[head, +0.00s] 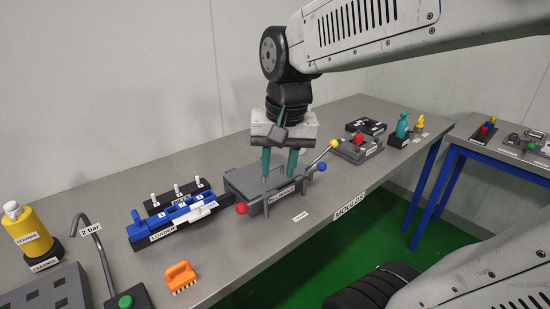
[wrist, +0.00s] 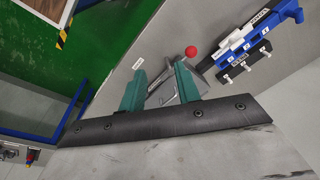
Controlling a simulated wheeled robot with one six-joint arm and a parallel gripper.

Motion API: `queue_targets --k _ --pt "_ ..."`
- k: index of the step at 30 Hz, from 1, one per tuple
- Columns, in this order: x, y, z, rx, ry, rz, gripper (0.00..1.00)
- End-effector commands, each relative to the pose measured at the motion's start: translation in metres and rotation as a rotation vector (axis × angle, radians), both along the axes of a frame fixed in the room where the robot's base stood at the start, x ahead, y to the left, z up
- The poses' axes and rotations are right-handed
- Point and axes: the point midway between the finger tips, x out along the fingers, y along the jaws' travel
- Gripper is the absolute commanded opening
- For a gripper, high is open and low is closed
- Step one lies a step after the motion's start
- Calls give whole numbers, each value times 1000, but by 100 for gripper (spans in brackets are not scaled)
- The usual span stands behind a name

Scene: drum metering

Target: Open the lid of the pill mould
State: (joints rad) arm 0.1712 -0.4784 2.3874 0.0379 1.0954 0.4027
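The pill mould (head: 243,181) is a dark grey box with a flat grey lid that looks closed. A red ball (head: 241,208) is at its front left and a blue ball (head: 322,166) at its right. A lever with a yellow ball rises behind the right end. In the wrist view, the open fingers (wrist: 161,88) stand on either side of a grey part of the mould, with the red ball (wrist: 191,51) beyond. Whether they touch it cannot be told.
The blue loader (head: 176,220) stands left of the mould, with a black block with white pegs behind it. An orange brush (head: 181,276) lies in front. A grey device with a red knob (head: 358,148) stands to the right. The table's front edge is close to the mould.

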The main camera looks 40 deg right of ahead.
Motion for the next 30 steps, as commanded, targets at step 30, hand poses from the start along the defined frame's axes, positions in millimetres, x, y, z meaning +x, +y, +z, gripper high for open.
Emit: queue_targets --k 30 --pt "167 -126 -110 156 -40 -936 33"
